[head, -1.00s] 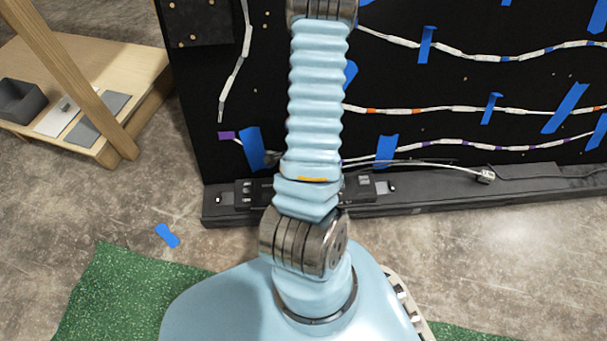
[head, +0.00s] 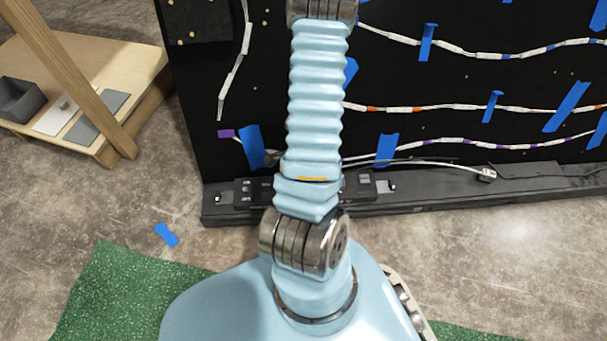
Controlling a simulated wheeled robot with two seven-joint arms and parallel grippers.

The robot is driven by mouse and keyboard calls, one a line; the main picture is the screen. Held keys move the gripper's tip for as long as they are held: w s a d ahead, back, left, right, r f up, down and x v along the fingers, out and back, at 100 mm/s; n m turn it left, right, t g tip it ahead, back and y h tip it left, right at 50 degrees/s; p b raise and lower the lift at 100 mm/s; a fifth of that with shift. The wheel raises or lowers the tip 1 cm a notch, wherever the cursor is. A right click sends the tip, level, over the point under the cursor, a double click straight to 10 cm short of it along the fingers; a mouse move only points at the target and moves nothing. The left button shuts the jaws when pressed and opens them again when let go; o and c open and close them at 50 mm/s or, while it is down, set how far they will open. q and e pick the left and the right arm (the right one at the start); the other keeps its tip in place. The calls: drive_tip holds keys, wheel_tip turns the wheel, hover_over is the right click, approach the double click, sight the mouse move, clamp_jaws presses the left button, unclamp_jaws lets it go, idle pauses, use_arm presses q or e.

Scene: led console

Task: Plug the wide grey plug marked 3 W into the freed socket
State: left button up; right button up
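A dark power strip (head: 368,187) lies on the ledge at the foot of the black board, and my own body hides its middle part. Small sockets or switches show at its left part, too small to read. A light grey plug-like piece (head: 487,174) on a white cable lies on the ledge to the right. I cannot read a 3 W mark on it, and I cannot tell whether it is the wide grey plug. Neither of my grippers is in view.
The black board (head: 450,80) carries white cables with coloured bands and blue tape strips. A wooden table (head: 105,60) at the left holds a dark grey bin (head: 18,100) and flat grey and white plates. A green mat (head: 120,290) and a blue tape piece (head: 166,235) lie on the floor.

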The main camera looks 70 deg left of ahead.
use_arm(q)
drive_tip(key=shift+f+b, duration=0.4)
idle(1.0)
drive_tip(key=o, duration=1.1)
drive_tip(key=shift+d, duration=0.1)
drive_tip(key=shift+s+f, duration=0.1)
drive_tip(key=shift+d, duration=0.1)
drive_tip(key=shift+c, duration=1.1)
